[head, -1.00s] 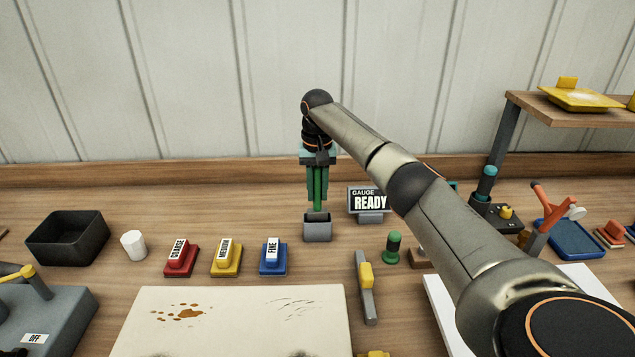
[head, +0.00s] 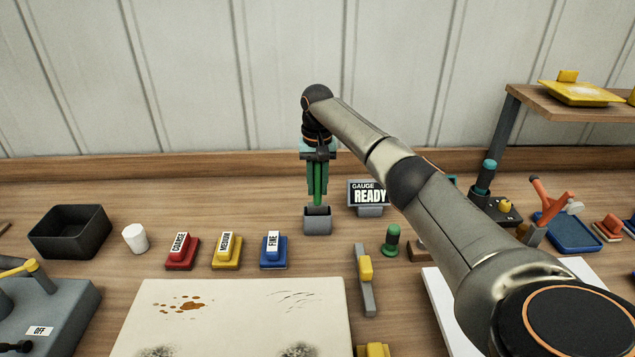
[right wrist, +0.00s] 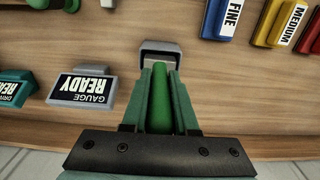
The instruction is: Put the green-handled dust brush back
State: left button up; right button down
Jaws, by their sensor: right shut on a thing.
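The dust brush's green handle (head: 317,184) stands upright at the back of the bench. Its lower end is at the small grey holder (head: 317,221), and the bristles are hidden inside or behind the holder's walls. My right gripper (head: 317,188) points down and is shut on the green handle, just above the holder. In the right wrist view the handle (right wrist: 160,100) lies between the two green fingers and runs to the grey holder (right wrist: 160,50). My left gripper is not in view.
The gauge sign (head: 368,195) reading READY stands close right of the holder. Red, yellow and blue sanding blocks (head: 273,251) lie at the front left. A shelf (head: 570,107) stands right.

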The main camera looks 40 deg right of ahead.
jog(key=shift+f, duration=0.1)
dwell(0.3)
jog(key=shift+f, duration=0.5)
jog(key=c, duration=0.6)
grip_release()
notch_tip(320, 180, up, 12)
jog(key=shift+r+b, duration=0.25)
jog(key=shift+b, duration=0.1)
